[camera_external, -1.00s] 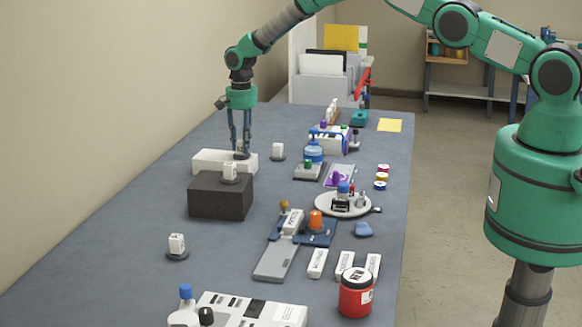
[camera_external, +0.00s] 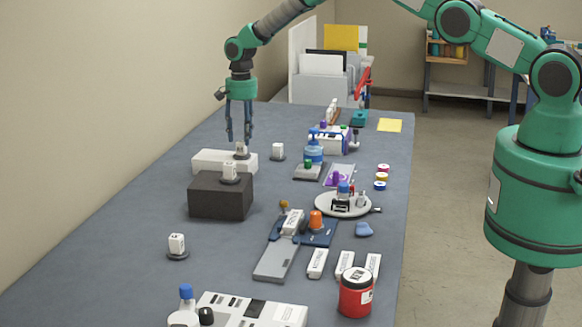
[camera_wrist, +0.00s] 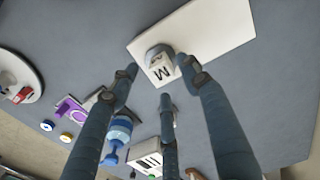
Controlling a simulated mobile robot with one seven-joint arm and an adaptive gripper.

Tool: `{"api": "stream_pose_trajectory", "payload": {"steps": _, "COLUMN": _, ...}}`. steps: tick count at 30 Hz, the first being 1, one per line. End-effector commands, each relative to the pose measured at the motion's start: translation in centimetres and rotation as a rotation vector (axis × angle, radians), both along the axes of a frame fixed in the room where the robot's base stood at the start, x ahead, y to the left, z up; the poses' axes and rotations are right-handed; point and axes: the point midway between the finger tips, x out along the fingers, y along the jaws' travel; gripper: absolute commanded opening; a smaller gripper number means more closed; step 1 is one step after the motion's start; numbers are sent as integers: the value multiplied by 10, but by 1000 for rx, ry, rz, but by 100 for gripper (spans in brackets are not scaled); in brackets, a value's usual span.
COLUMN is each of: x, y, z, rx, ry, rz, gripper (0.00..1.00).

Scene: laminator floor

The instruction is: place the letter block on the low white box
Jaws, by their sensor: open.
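The low white box (camera_external: 207,160) lies on the table at the left, behind a dark box. A small white letter block (camera_external: 242,148) on a round dark base stands upright on its right end. In the wrist view the block (camera_wrist: 160,68) shows an M, and the white box (camera_wrist: 222,28) is under it. My gripper (camera_external: 239,137) is open and empty just above the block, its fingers pointing down. In the wrist view the fingers (camera_wrist: 165,95) are spread and apart from the block.
Similar white blocks stand on the dark box (camera_external: 220,200), on the table right of the white box (camera_external: 278,151), and at the front left (camera_external: 177,243). Bottles, a round white tray (camera_external: 335,213) and a red jar (camera_external: 356,295) crowd the right side. The left table strip is mostly clear.

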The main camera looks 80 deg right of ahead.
Motion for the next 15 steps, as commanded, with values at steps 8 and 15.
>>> {"api": "stream_pose_trajectory", "payload": {"steps": 8, "x": 0, "y": 0, "z": 42, "rx": -1, "ry": -2, "rz": 0, "gripper": 47}}
{"api": "stream_pose_trajectory", "payload": {"steps": 15, "x": 0, "y": 0, "z": 74, "rx": 0, "ry": -1, "rz": 0, "gripper": 47}}
